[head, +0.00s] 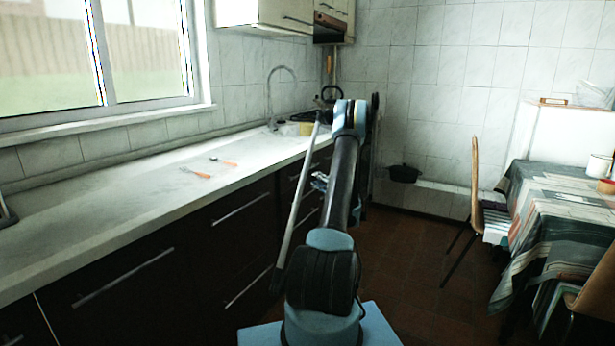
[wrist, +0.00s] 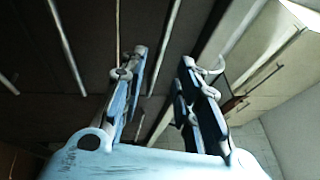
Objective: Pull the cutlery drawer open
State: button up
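The dark drawer fronts (head: 240,235) under the counter carry long silver bar handles (head: 238,210) and look shut. I cannot tell which one is the cutlery drawer. My gripper (head: 319,181) is partly hidden behind my arm in the head view, close to the fronts at the far end of the counter. In the wrist view my gripper (wrist: 162,60) is open, its two fingers apart with nothing between the tips. A bar handle (wrist: 166,45) shows in the gap between the fingers, beyond them. Whether the fingers touch it, I cannot tell.
The pale counter (head: 120,215) holds two orange-handled utensils (head: 200,174) and a tap (head: 270,95). A chair (head: 475,190) and a cloth-covered table (head: 560,210) stand at the right. The brown floor (head: 420,250) between is clear. A dark pot (head: 403,173) is near the back wall.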

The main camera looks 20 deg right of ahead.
jog(key=x, duration=0.9)
grip_shut()
